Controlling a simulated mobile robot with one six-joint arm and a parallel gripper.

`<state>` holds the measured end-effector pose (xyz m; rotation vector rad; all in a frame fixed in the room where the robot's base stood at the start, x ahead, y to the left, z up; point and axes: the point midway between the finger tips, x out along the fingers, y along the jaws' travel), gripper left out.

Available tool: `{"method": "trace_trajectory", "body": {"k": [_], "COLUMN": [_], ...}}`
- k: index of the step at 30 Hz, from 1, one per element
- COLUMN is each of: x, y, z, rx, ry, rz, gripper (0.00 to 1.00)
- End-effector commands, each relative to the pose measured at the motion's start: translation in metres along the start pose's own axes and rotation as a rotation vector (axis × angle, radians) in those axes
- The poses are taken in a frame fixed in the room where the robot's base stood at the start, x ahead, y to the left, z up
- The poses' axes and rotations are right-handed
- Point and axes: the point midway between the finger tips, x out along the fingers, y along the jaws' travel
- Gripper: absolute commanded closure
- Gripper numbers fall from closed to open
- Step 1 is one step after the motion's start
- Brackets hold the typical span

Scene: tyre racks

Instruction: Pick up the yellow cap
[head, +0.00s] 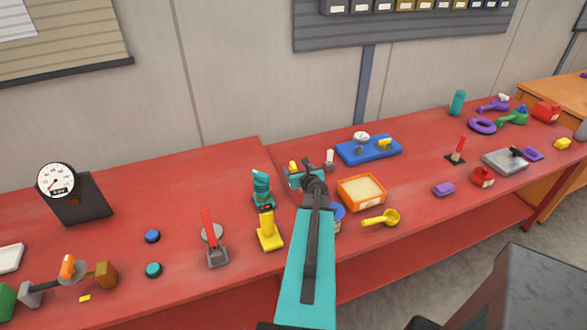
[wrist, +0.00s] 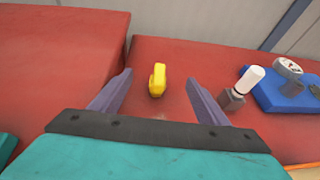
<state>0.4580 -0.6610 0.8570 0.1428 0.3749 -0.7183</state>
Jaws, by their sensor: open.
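A small yellow piece, which looks like the yellow cap (wrist: 157,80), stands on the red bench top in the wrist view. It also shows in the head view (head: 293,166), just beyond the end of my arm and partly hidden by it. My gripper (wrist: 159,76) is open and empty. Its two purple-grey fingers lie left and right of the yellow piece in the picture, with clear gaps on both sides. Neither finger appears to touch it. I cannot tell the exact height of the fingers above the bench.
A white-topped grey piece (wrist: 248,80) stands close right of the right finger. A blue board (head: 370,149) with a gauge lies further right. An orange tray (head: 361,204) and a teal-topped piece (head: 261,187) flank my arm. Bench left of the cap is clear.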

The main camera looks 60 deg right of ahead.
Motion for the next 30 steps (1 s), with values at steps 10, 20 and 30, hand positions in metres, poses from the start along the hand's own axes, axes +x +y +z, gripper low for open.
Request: {"method": "trace_trajectory", "body": {"k": [10,20,30], "x": [0.004,0.012,0.038], "y": [0.001,0.001,0.001], "z": [0.000,0.001,0.001], "rx": [0.000,-0.001,-0.001], "ry": [0.000,0.001,0.000], "rz": [0.001,0.002,0.003], "gripper": [0.31,0.31,0.31]}}
